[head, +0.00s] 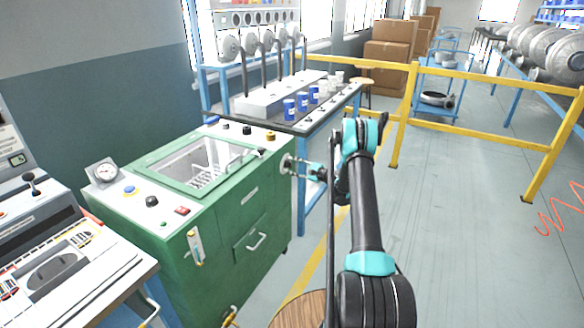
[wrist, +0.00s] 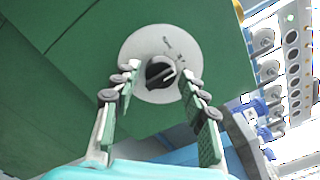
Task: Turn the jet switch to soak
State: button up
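The jet switch (wrist: 160,73) is a black knob with a pale pointer mark. It sits on a round light plate (wrist: 138,47) with small dark lettering that I cannot read. The plate is on the green side wall of the machine (wrist: 70,85). In the head view the plate (head: 285,164) shows on the right side of the green machine (head: 222,215), partly behind my gripper (head: 300,167). In the wrist view my gripper (wrist: 159,82) is open, with one finger on each side of the knob and gaps between. It appears not to touch the knob.
A bench (head: 325,115) with blue and white cups stands behind the machine. A yellow railing (head: 480,73) crosses behind my arm. A control console (head: 75,255) stands at the front left. The floor (head: 450,250) to the right is clear.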

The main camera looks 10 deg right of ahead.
jog(key=c, duration=0.8)
jog(key=shift+n, duration=4.5)
jog(key=o, duration=1.1)
jog(key=shift+o, duration=0.2)
